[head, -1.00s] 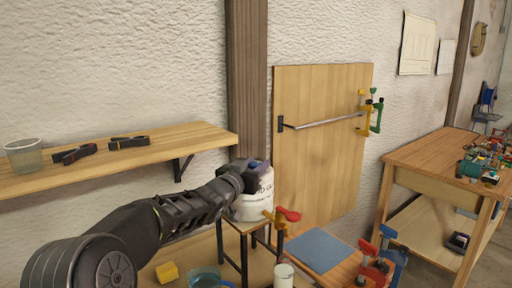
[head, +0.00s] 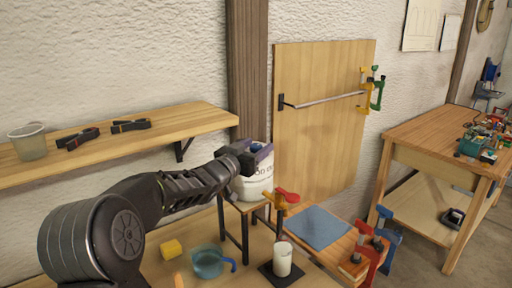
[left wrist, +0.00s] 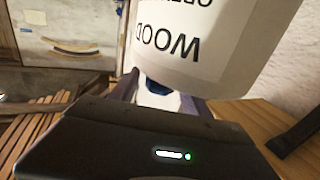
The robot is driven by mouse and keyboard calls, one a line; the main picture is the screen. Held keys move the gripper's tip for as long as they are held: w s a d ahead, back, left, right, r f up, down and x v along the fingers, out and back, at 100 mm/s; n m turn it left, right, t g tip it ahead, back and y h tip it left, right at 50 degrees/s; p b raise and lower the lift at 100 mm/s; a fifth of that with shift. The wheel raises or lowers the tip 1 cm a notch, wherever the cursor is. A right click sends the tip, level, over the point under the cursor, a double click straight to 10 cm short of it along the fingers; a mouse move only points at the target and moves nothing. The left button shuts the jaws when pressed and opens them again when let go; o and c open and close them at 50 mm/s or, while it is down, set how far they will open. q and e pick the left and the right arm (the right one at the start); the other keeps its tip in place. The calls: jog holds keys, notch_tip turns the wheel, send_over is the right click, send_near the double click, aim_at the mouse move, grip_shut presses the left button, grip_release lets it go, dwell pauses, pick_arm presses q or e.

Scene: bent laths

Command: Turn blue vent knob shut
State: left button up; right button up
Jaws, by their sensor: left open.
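A white container (head: 252,187) with a printed label stands on a small stool beside the wooden post. In the left wrist view the container (left wrist: 215,60) hangs upside down in the picture and its label reads "WOOD". My left gripper (head: 254,150) is at the top of the container in the head view. In the left wrist view its open fingers (left wrist: 160,100) lie on either side of a white part with a dark blue knob (left wrist: 156,87). The knob is mostly hidden, and I cannot tell its turn position or whether the fingers touch it. My right gripper is not in view.
The stool (head: 243,206) stands close to the bench with a blue cup (head: 208,262), yellow block (head: 171,249) and white candle-like cylinder (head: 282,260). A wall shelf (head: 110,150) is above my left arm.

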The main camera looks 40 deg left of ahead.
aim_at(253, 149)
pick_arm(q)
jog(key=shift+s, duration=0.15)
jog(key=shift+s+f, duration=0.1)
jog(key=shift+s, duration=0.25)
jog(key=s, duration=0.2)
jog(key=s+b, duration=0.1)
jog(key=s, duration=0.1)
jog(key=s+b, duration=0.1)
jog(key=s, duration=0.1)
jog(key=shift+s+d, duration=0.1)
jog(key=shift+d, duration=0.2)
jog(key=shift+s, duration=0.3)
